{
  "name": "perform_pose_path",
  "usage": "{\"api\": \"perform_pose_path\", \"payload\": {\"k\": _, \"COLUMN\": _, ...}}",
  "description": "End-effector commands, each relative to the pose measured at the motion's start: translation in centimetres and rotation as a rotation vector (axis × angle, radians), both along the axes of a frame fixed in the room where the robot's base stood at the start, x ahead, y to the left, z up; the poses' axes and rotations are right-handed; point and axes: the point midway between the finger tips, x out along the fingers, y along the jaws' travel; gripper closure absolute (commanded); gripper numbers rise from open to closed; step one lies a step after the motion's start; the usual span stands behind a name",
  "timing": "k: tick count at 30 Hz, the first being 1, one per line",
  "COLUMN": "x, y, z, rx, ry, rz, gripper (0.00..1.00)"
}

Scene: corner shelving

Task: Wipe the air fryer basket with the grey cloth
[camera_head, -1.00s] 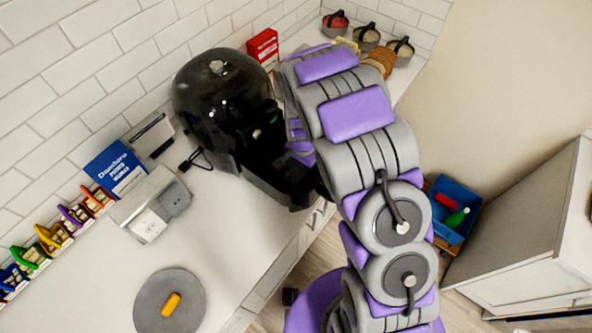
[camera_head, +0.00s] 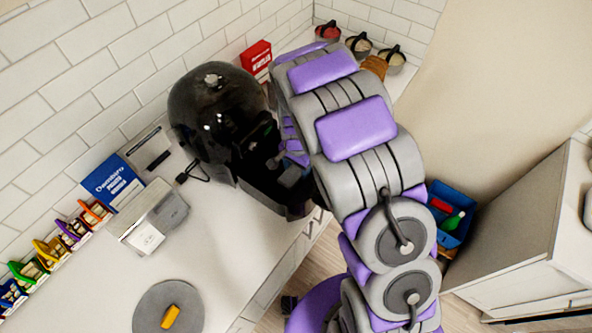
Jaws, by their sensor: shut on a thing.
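The black air fryer (camera_head: 215,105) stands on the counter against the tiled wall. Its basket (camera_head: 265,192) is pulled out towards the counter's front edge, open at the top, with a dark inside. My gripper (camera_head: 292,158), with purple parts, reaches down into the basket from the right and is mostly hidden by my own arm. A small grey patch below its fingers looks like the grey cloth (camera_head: 290,176), held in the gripper inside the basket. The cloth's outline and its contact with the basket walls are too dark to make out.
A round grey mat (camera_head: 150,312) with a yellow object (camera_head: 170,317) lies at the front left. A white box (camera_head: 150,215), a blue box (camera_head: 113,184) and coloured racks line the wall. A red box (camera_head: 256,58) stands behind the fryer. A blue bin (camera_head: 466,218) is right of my arm.

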Motion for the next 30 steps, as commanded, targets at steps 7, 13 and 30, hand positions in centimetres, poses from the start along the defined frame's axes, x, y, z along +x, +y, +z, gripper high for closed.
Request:
{"api": "perform_pose_path", "payload": {"k": 7, "x": 0.1, "y": 0.1, "z": 2.3, "rx": 0.0, "ry": -0.002, "rz": 0.0, "gripper": 0.69}}
{"api": "perform_pose_path", "payload": {"k": 13, "x": 0.1, "y": 0.1, "z": 4.1, "rx": 0.0, "ry": -0.001, "rz": -0.001, "gripper": 0.69}}
{"api": "perform_pose_path", "payload": {"k": 30, "x": 0.0, "y": 0.1, "z": 5.8, "rx": 0.0, "ry": 0.0, "rz": 0.0, "gripper": 0.69}}
